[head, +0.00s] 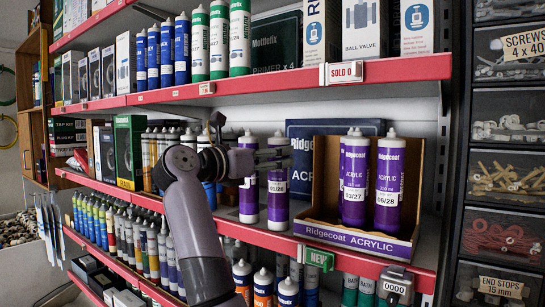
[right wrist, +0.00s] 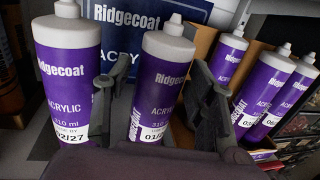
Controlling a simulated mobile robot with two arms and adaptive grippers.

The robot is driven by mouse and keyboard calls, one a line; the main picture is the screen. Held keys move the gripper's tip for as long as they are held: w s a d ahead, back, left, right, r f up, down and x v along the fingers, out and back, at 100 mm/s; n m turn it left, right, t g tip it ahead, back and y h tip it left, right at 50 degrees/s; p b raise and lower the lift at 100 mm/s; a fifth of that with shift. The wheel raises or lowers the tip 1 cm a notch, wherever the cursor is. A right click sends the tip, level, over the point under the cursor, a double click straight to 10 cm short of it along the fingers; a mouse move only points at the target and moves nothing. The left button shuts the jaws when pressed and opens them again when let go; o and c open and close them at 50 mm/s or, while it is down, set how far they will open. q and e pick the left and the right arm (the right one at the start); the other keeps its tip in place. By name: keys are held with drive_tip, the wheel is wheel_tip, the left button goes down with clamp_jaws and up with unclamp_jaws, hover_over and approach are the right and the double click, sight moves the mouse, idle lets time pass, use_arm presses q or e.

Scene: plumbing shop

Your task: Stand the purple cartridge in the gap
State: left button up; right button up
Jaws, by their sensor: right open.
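Two purple Ridgecoat cartridges stand upright on the middle shelf in the head view: a left one (head: 249,198) and a right one (head: 278,205) labelled 01/28. My right gripper (head: 281,155) is open at the upper part of the right one. In the right wrist view this cartridge (right wrist: 158,75) shows between the two fingers (right wrist: 158,105), with space beside it. The left one (right wrist: 68,70) is outside the left finger. My left gripper is out of view.
A dark blue Ridgecoat box (head: 300,130) stands behind. The upper shelf (head: 390,70) overhangs, with boxes and cartridges on it. A green NEW tag (head: 316,258) hangs on the shelf edge below the carton. Clear drawers (head: 507,130) stand at the right.

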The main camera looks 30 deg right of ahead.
drive_tip(key=shift+o, duration=0.7)
drive_tip(key=shift+s+d, duration=0.1)
drive_tip(key=shift+d, duration=0.15)
drive_tip(key=b+v, duration=0.5)
drive_tip(key=v, duration=0.7)
drive_tip(key=shift+r, duration=0.2)
drive_tip(key=shift+a, duration=0.1)
